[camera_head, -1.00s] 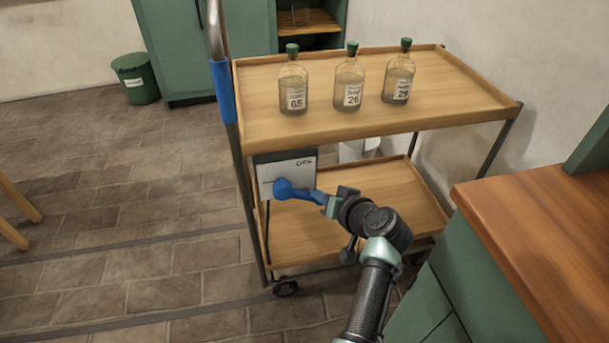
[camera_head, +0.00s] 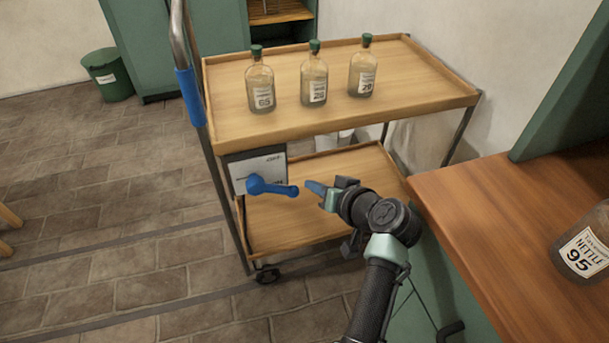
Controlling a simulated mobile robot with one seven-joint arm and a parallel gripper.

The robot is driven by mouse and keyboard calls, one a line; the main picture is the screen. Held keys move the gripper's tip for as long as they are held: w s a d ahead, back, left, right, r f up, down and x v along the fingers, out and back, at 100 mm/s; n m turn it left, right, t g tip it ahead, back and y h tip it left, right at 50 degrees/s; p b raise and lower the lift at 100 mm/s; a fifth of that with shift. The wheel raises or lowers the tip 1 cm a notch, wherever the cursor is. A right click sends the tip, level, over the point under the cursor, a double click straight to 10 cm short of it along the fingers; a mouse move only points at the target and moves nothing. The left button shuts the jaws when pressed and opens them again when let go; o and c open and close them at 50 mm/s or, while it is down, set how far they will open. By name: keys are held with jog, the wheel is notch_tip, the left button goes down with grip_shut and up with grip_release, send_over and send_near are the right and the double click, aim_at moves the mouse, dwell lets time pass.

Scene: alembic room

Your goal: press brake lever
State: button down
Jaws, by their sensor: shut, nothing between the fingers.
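A blue brake lever (camera_head: 272,187) sticks out from a pale plate (camera_head: 258,167) at the near left end of a wooden two-shelf cart (camera_head: 290,129). The lever's round end is at the left and its arm points right, roughly level. My gripper (camera_head: 310,186) is just right of the lever's free end, with a small gap between them. Its blue fingertips point left toward the lever. The fingers are shut with nothing between them. No contact with the lever shows.
Three corked bottles (camera_head: 313,77) stand on the cart's top shelf. A wooden counter (camera_head: 480,215) with a labelled bottle (camera_head: 584,248) is close on the right. A green bin (camera_head: 107,75) stands at the back left. The floor (camera_head: 110,230) left of the cart is open.

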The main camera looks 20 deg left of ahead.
jog(key=shift+p+v, duration=0.3)
jog(key=shift+v, duration=1.55)
jog(key=shift+w+d, duration=0.1)
jog(key=s+d+r+m+t+h, duration=0.1)
jog(key=d+r+t+h, duration=0.2)
jog(key=r, duration=0.5)
jog(key=s+d+r+m+t+h, duration=0.1)
jog(key=d+r+t+h, duration=0.15)
jog(key=r, duration=0.65)
jog(key=s+d+r+m+t+h, duration=0.1)
jog(key=d+r+t+h, duration=0.15)
jog(key=r, duration=0.55)
jog(key=s+r+t, duration=0.4)
jog(key=s+r, duration=0.1)
jog(key=r, duration=0.4)
jog(key=s+r+m+t+h, duration=0.1)
jog(key=s+r+t, duration=0.25)
jog(key=r, duration=0.65)
jog(key=s+r+t, duration=0.4)
jog(key=s+r, duration=0.1)
jog(key=r, duration=0.4)
notch_tip(320, 180, up, 26)
jog(key=p, duration=2.5)
jog(key=shift+s+d+p, duration=0.2)
jog(key=shift+d+p, duration=0.1)
jog(key=shift+d, duration=0.1)
jog(key=shift+f, duration=0.1)
